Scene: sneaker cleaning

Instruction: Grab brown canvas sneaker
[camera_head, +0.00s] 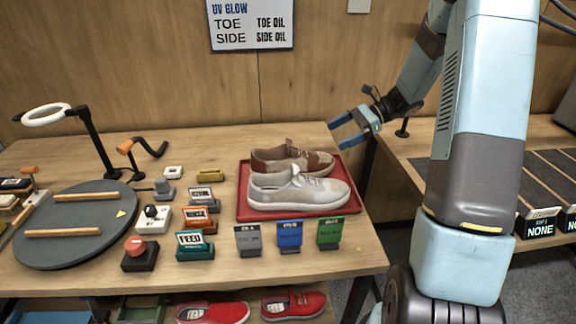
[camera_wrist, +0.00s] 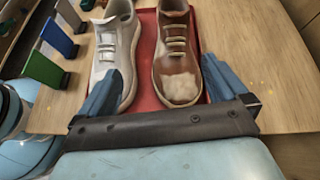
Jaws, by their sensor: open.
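The brown canvas sneaker (camera_head: 272,161) sits on a red tray (camera_head: 244,213), behind a pale grey sneaker (camera_head: 298,193) that partly hides it. In the wrist view the brown sneaker (camera_wrist: 177,58) points its toe at my gripper, and a whitish patch covers part of the toe. The grey sneaker (camera_wrist: 117,49) lies to its left there. My gripper (camera_head: 338,134) is open and empty, to the right of and a little above the brown sneaker's toe. In the wrist view its two blue fingers (camera_wrist: 160,85) stand apart, with the brown toe between them, nearer the right finger.
A sign board (camera_head: 251,25) hangs on the wall. Grey, blue and green cards (camera_head: 289,235) stand in front of the tray. A round dark turntable (camera_head: 75,246), a ring lamp (camera_head: 46,115) and small labelled blocks fill the left. Red shoes (camera_head: 294,304) lie on the shelf below.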

